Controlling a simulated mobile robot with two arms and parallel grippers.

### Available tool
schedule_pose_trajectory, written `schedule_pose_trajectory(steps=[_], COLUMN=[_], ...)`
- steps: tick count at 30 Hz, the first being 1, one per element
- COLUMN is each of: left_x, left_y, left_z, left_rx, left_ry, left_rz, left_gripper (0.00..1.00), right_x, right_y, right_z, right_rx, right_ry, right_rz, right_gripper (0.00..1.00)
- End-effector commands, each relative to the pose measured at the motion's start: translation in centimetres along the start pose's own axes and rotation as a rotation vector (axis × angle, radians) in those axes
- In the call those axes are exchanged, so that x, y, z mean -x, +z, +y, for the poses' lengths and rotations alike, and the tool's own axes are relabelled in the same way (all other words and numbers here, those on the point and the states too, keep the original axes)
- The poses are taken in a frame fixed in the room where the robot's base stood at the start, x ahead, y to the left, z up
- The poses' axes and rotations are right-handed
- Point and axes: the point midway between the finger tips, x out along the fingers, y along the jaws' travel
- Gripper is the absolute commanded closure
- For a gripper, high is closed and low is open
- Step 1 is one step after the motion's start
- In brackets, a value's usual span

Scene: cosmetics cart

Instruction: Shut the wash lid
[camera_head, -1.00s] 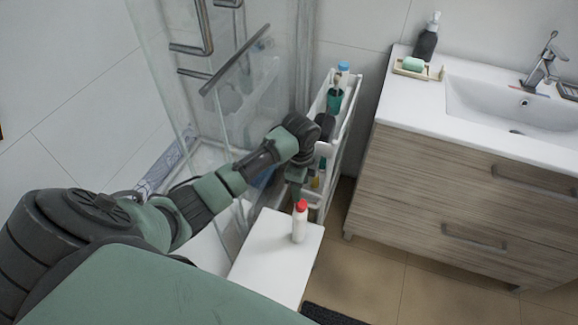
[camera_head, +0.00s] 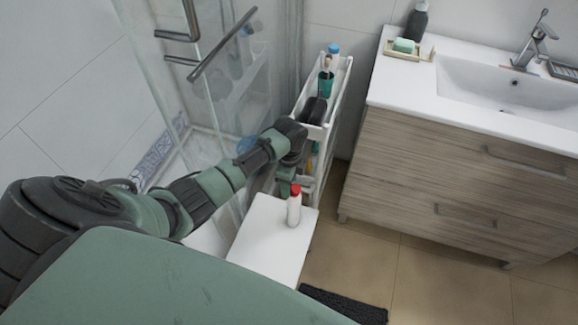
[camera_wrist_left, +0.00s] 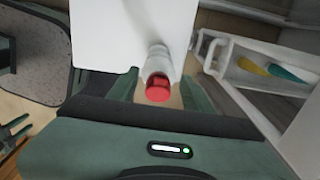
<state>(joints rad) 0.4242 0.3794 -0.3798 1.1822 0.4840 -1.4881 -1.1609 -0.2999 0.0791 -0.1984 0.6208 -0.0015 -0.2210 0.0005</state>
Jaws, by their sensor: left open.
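The wash bottle is white with a red lid and stands upright on a white stool top (camera_head: 262,245). Its body (camera_head: 294,210) and red lid (camera_head: 295,189) show in the head view. In the left wrist view the red lid (camera_wrist_left: 158,90) is between the fingers, with the white body (camera_wrist_left: 157,58) beyond it. Whether the lid is open or shut is too small to tell. My left gripper (camera_wrist_left: 160,86) is open, a finger on each side of the lid, with gaps visible. In the head view its fingers are mostly hidden behind the bottle.
A narrow white cart (camera_head: 335,105) with several toiletries stands behind my left gripper. The glass shower screen (camera_head: 235,95) is to the left. A wooden vanity (camera_head: 430,170) with a washbasin is to the right. A dark mat (camera_head: 345,305) lies on the floor.

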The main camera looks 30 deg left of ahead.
Motion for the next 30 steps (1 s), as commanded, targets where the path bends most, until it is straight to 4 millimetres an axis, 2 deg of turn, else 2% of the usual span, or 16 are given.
schedule_pose_trajectory(steps=[2, 7, 11, 18, 26, 27, 29, 30], left_x=[0.01, 0.02, -0.01, -0.44, -0.45, -0.45, -0.44, -0.44], left_y=[-0.02, -0.02, 0.06, 0.49, 0.41, 0.41, 0.41, 0.41], left_z=[0.01, 0.01, 0.04, 0.06, 0.02, 0.01, 0.00, 0.00], left_rx=[0.000, 0.000, 0.001, 0.002, 0.001, 0.001, 0.001, 0.001], left_ry=[0.000, 0.000, 0.001, 0.003, 0.001, 0.001, 0.001, 0.001], left_rz=[0.000, 0.000, 0.007, 0.120, 0.125, 0.125, 0.125, 0.125], left_gripper=[0.53, 1.00, 1.00, 1.00, 1.00, 0.64, 0.50, 0.50], right_x=[0.00, 0.01, 0.04, 0.32, 0.28, 0.28, 0.28, 0.28], right_y=[0.01, 0.01, 0.00, -0.02, -0.01, -0.01, -0.01, 0.00], right_z=[-0.02, -0.03, -0.04, -0.05, -0.07, -0.07, -0.08, -0.07], right_rx=[0.000, -0.001, -0.001, 0.000, 0.001, 0.001, 0.001, 0.001], right_ry=[0.000, 0.000, -0.001, -0.001, -0.001, -0.001, -0.001, -0.001], right_rz=[0.000, 0.000, 0.000, 0.000, 0.001, 0.001, 0.001, 0.001], right_gripper=[0.54, 0.54, 0.54, 0.54, 0.54, 0.54, 0.54, 0.54])
